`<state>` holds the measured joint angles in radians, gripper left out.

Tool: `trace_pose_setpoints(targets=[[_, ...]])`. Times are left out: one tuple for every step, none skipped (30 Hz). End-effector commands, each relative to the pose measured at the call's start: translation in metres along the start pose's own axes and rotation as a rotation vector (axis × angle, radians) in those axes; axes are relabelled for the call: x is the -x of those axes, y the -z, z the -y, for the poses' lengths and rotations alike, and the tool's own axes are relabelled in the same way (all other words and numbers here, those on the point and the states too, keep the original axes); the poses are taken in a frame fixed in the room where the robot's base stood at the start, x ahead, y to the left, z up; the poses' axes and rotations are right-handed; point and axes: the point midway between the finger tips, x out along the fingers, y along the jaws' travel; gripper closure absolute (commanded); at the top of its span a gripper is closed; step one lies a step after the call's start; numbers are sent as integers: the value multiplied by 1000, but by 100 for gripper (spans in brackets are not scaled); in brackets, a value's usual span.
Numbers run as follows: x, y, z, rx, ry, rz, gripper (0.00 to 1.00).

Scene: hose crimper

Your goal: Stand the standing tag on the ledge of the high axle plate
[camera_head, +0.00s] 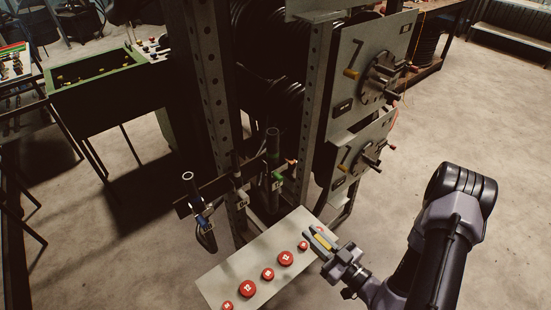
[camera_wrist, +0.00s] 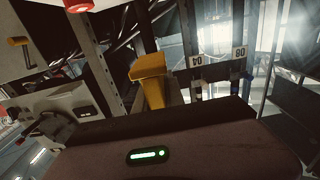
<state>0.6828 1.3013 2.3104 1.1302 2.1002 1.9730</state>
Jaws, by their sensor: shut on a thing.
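My gripper (camera_head: 319,240) is shut on a small yellow standing tag (camera_head: 322,242), above the right end of a pale bench panel. The high axle plate (camera_head: 345,62) is the upper grey plate on the rack, with a round hub, a yellow handle and a small label. It is above and apart from my gripper. A shelf-like edge (camera_head: 350,128) shows under it; I cannot tell whether this is its ledge.
A lower axle plate (camera_head: 340,160) hangs below the high one. The pale panel (camera_head: 215,281) carries several red knobs (camera_head: 268,273). Dark hose coils and rack posts (camera_head: 312,100) stand behind. Open floor (camera_head: 480,130) lies to the right. A green bin (camera_head: 100,95) is at left.

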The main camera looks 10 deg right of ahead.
Motion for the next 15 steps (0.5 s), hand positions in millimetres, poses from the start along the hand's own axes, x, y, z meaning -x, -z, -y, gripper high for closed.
trace_pose_setpoints(targets=[[-10,11,-5,9,-4,2,100],[-16,19,-8,10,-13,5,100],[-24,32,-12,10,-26,6,100],[-30,41,-14,10,-35,5,100],[-35,50,-16,10,-45,4,100],[-40,61,-18,8,-57,0,100],[-43,68,-18,7,-64,-2,100],[-46,74,-19,5,-71,-4,100],[-48,79,-19,3,-77,-7,100],[-49,82,-19,1,-81,-8,100],[-49,83,-19,0,-83,-8,100],[-49,84,-20,-2,-84,-8,100],[-49,84,-20,-2,-85,-8,100],[-49,83,-20,-2,-85,-8,100],[-49,83,-20,-2,-85,-8,100]])
